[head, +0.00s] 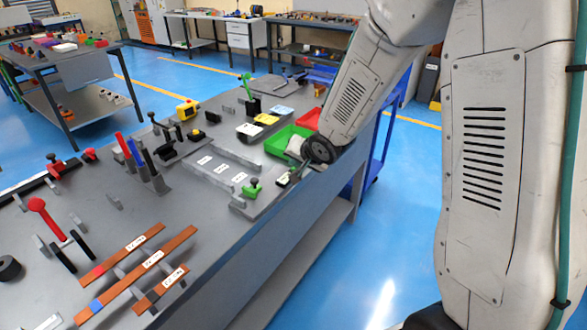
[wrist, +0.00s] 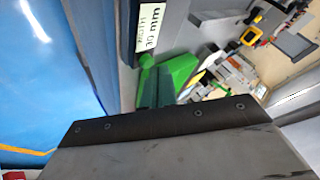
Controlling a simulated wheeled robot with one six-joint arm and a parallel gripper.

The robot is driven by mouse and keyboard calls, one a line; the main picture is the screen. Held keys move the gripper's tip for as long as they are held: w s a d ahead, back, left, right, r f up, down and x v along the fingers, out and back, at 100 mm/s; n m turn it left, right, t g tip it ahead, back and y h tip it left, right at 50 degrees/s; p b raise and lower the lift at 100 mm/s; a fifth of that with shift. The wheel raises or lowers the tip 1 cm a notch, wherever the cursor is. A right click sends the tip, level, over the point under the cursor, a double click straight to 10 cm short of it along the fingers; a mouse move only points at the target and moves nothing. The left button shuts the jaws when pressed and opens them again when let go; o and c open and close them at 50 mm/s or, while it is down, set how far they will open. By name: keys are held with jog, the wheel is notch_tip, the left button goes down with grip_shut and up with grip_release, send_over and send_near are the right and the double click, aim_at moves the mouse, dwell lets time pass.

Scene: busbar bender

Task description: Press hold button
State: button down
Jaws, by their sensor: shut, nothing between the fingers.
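No button label reading "hold" is legible, so I cannot tell which control is the hold button. In the wrist view, a green part (wrist: 180,72) lies close beyond the dark fingers; contact is unclear.
A green bin (head: 287,141) and a red bin (head: 309,118) are beside my wrist. A red-knobbed lever (head: 38,205) and copper bars (head: 135,270) occupy the bench's left and front. A width label (wrist: 150,27) shows in the wrist view. Blue floor lies right of the bench.

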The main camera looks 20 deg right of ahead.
jog(key=shift+f, duration=0.4)
dwell(0.3)
jog(key=shift+r, duration=0.9)
jog(key=shift+r, duration=2.5)
